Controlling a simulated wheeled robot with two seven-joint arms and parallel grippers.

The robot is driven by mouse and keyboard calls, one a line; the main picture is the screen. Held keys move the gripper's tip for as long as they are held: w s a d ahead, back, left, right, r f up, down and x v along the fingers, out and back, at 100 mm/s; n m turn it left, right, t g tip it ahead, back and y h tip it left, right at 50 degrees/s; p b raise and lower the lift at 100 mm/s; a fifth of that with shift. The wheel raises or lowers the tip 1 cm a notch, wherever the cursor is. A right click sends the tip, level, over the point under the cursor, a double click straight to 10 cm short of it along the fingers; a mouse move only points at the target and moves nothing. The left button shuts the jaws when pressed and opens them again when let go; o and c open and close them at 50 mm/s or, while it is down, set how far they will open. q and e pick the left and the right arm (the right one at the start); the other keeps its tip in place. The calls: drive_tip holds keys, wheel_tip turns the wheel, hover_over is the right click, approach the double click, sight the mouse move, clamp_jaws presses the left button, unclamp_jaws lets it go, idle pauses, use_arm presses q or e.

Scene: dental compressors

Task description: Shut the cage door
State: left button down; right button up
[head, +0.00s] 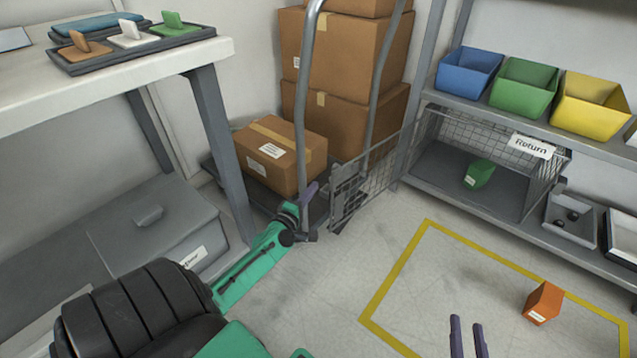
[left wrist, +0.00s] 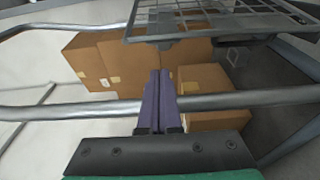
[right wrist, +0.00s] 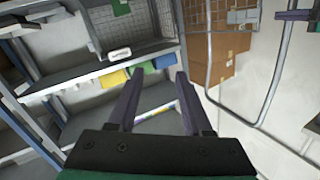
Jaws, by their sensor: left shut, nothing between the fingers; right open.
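The wire cage (head: 440,130) sits on the lower shelf, with a white "Return" sign at its top right corner. Its mesh door (head: 375,188) stands open, swung out to the left toward the cart. A green block (head: 479,173) lies inside the cage. My left gripper (head: 311,190) is shut and empty, left of the door beside the cart's upright tube. In the left wrist view a mesh panel (left wrist: 220,20), seemingly the door, lies beyond the fingertips (left wrist: 160,75).
A cart with a tubular handle (head: 307,110) carries cardboard boxes (head: 280,155) close by my left gripper. Blue, green and yellow bins (head: 590,105) stand above the cage. An orange block (head: 543,302) lies inside the yellow floor outline.

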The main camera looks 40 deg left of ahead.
use_arm(q)
drive_tip(key=x, duration=0.4)
drive_tip(key=shift+w+b, duration=0.2)
drive_tip(key=shift+b, duration=0.15)
use_arm(e)
drive_tip(key=w+r+t, duration=0.3)
drive_tip(key=w+r, duration=0.1)
drive_tip(key=r, duration=0.5)
drive_tip(key=shift+d+y, duration=0.3)
drive_tip(key=shift+d, duration=0.05)
drive_tip(key=shift+f, duration=0.15)
